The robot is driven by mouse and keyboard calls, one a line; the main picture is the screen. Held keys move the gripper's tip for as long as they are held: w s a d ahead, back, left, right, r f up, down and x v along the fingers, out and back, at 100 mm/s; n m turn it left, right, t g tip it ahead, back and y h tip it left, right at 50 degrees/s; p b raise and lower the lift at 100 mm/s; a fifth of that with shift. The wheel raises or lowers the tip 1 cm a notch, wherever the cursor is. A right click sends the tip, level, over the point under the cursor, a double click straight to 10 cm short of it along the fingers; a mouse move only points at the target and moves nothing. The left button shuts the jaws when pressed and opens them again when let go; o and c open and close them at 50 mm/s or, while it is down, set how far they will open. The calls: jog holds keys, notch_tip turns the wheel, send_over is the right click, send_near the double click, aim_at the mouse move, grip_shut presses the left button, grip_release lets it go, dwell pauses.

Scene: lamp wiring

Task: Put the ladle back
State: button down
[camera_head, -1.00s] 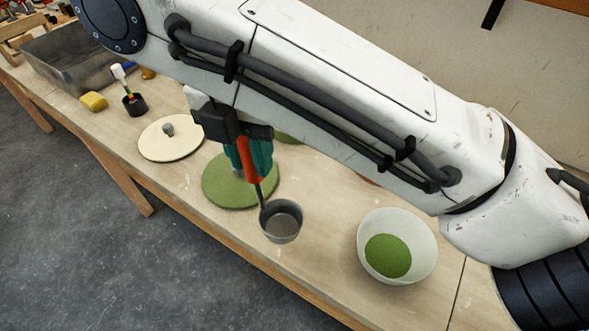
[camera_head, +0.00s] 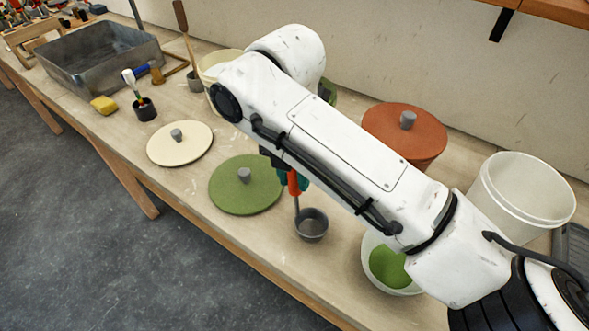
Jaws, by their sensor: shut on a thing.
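The ladle has a grey metal cup (camera_head: 311,226) and an orange-red handle (camera_head: 294,184). My gripper (camera_head: 291,181) is shut on the handle; my arm hides much of the gripper and the handle's upper end. The cup hangs low in front of the green lid (camera_head: 232,197) and left of a white bowl (camera_head: 366,270) with green contents (camera_head: 388,265). I cannot tell whether the cup touches the table, and its inside looks grey.
A cream lid (camera_head: 165,150) lies on the table (camera_head: 120,130) to the left. Behind my arm are a pot with a red-brown lid (camera_head: 390,124), a pale pot (camera_head: 222,62) and a white bucket (camera_head: 520,200). A grey bin (camera_head: 100,65), yellow sponge (camera_head: 104,105) and brush holder (camera_head: 145,110) stand farther left.

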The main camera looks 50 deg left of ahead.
jog(key=c, duration=1.4)
grip_release()
jog(key=shift+f, duration=0.15)
jog(key=o, duration=0.5)
jog(key=r, duration=1.2)
jog(key=shift+s+a+r, duration=0.15)
jog(key=shift+a+r, duration=0.05)
jog(key=shift+a, duration=0.05)
